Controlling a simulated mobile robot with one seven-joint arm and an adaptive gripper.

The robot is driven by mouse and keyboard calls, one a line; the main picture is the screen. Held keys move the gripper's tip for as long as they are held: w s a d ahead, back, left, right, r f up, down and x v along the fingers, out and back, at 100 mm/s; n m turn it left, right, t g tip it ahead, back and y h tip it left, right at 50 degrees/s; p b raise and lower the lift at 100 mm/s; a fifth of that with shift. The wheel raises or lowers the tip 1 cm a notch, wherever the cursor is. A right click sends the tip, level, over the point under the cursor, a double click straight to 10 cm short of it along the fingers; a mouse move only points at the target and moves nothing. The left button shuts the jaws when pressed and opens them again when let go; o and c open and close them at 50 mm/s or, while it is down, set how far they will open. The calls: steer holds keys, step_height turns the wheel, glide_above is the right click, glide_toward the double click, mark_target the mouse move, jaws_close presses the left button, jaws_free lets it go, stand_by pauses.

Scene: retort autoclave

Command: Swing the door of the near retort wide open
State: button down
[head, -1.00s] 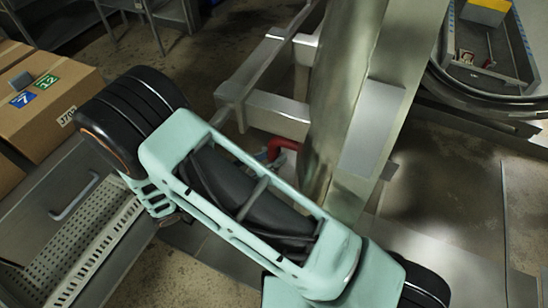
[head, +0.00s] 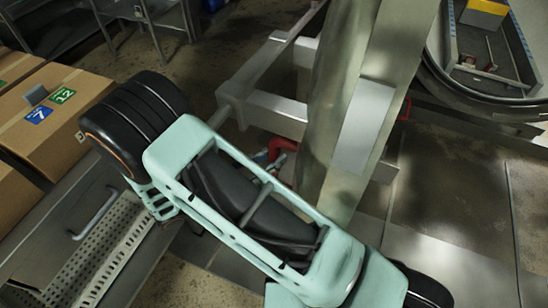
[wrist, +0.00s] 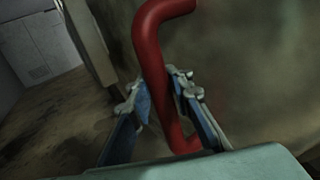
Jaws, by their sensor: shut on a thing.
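The near retort's door (head: 338,100) is a thick metal slab seen nearly edge-on in the middle of the head view. It stands swung away from the round retort mouth (head: 432,62) at the right. Its red bar handle (head: 281,149) shows in part just past my arm. In the wrist view the red handle (wrist: 155,65) runs between the two fingers of my gripper (wrist: 160,92), which is shut on it. The door's face (wrist: 235,70) fills the right of that view.
Cardboard boxes (head: 50,112) sit at the left above a grey drawer unit (head: 75,215) with a perforated tray. A metal frame (head: 262,108) stands behind the door. A tray with a yellow item (head: 484,12) lies inside the retort. Bare floor shows at the lower right.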

steer(key=shift+w+a+r, duration=0.1)
steer(key=shift+w, duration=0.05)
stand_by(0.3)
steer(key=c, duration=1.8)
jaws_free()
steer(key=v, duration=1.2)
steer(key=shift+c, duration=0.4)
